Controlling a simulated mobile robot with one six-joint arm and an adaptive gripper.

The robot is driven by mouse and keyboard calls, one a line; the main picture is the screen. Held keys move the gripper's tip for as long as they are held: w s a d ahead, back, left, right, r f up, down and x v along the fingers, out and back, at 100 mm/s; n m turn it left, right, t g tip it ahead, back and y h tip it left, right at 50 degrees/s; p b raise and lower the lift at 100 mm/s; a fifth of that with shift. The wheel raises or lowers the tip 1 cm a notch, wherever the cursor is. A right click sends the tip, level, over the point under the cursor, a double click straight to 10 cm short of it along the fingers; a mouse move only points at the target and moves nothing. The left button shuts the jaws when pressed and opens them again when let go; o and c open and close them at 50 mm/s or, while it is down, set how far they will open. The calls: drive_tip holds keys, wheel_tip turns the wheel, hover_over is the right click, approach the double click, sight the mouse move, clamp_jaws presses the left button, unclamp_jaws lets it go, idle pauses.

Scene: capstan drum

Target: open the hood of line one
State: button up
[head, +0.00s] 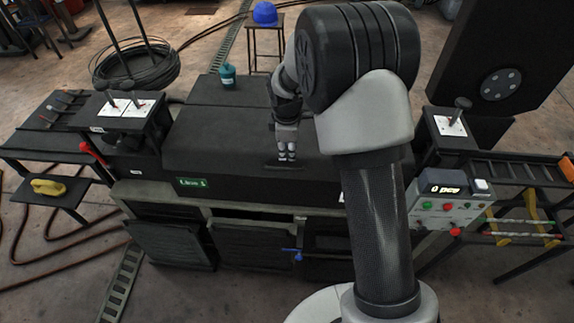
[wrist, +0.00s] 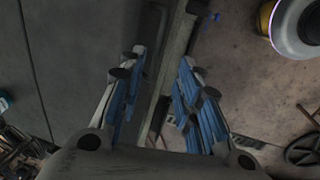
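The hood of line one (head: 225,130) is a broad dark box lid, lying closed, with a green "Line 1" label (head: 192,183) on its front face. A thin dark handle bar (head: 312,168) runs along the hood's front top edge. My gripper (head: 287,158) points down at this bar from above. In the wrist view my gripper (wrist: 163,58) is open, its blue-padded fingers apart. The dark hood surface (wrist: 75,60) lies left of them, and a dark bar (wrist: 160,35) shows near the gap between the fingertips. I cannot tell whether the fingers touch it.
A teal cup (head: 228,76) stands behind on the machine's top. A control box (head: 450,208) with a "0 pcs" display is at right. Lever panels (head: 125,105) stand at left. A blue valve handle (head: 293,252) sits below the front. Hoses lie on the floor.

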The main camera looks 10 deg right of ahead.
sight(288, 169)
drive_tip(key=f+b, duration=0.1)
drive_tip(key=f, duration=0.3)
drive_tip(key=w+f+b, duration=0.1)
drive_tip(key=f, duration=0.3)
drive_tip(key=w+f+b, duration=0.1)
drive_tip(key=f, duration=0.2)
drive_tip(key=shift+w+d+f, duration=0.2)
drive_tip(key=shift+d+f, duration=0.1)
drive_tip(key=shift+f, duration=0.1)
clamp_jaws()
